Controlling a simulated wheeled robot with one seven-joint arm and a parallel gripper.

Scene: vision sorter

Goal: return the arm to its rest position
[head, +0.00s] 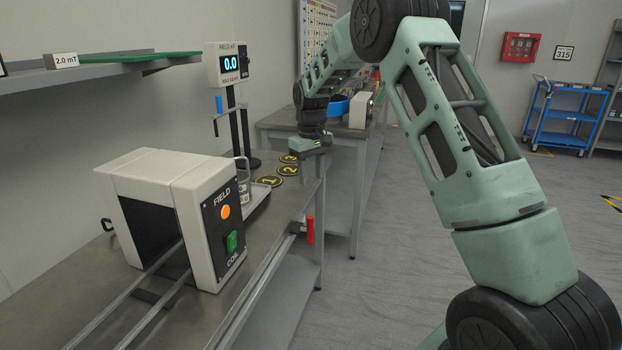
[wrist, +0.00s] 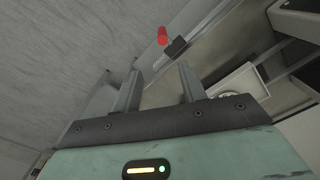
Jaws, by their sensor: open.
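My gripper (wrist: 160,84) is open in the wrist view, its two grey fingers apart with nothing between them. In the head view my gripper (head: 308,145) is at the end of my pale green arm, which reaches forward and bends down over the far right end of the metal bench (head: 262,222). The fingertips are too small to make out there. In the wrist view a red handle (wrist: 163,36) shows beyond the fingers, apart from them; it also shows in the head view (head: 310,230) at the bench's front edge.
The white field coil box (head: 165,180) stands on the bench with rails through it. A meter (head: 231,64) on a stand is left of my gripper. Round numbered pads (head: 269,181) lie close by. A second table (head: 345,134) stands behind. Floor (head: 400,290) right of the bench is clear.

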